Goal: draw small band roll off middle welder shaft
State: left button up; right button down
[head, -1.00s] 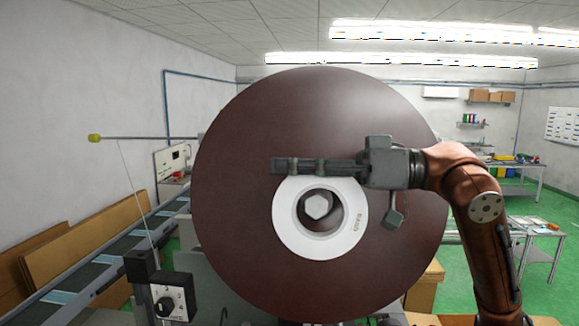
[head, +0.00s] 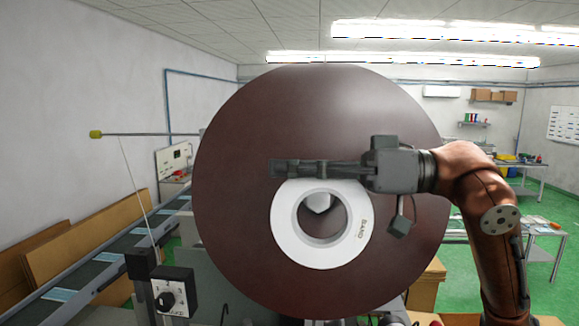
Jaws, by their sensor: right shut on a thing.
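The small band roll (head: 284,232) is a white ring with "BAND" printed on its face, standing upright in front of a large dark brown disc. My right gripper (head: 298,169) is shut on its top rim, reaching in from the right. Through the roll's hole I see the pale hexagonal end of the shaft (head: 319,203), its top covered by the roll's upper inner edge. The shaft sits high in the hole, not centred. How far the roll overlaps the shaft in depth I cannot tell. My left gripper is not in view.
The brown disc (head: 245,140) fills the middle and hides what lies behind it. A control box with a black knob (head: 174,292) stands at lower left, near a conveyor (head: 75,290). A yellow-tipped rod (head: 140,134) sticks out left. Tables stand far right.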

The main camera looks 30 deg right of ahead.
aim_at(286, 217)
jog(key=shift+s+a+f+b, duration=0.4)
jog(key=shift+s+f+b, duration=0.05)
jog(key=shift+s, duration=0.25)
jog(key=shift+s+a+f+b, duration=0.4)
jog(key=shift+s+f, duration=0.05)
jog(key=shift+s, duration=0.2)
jog(key=shift+a, duration=0.1)
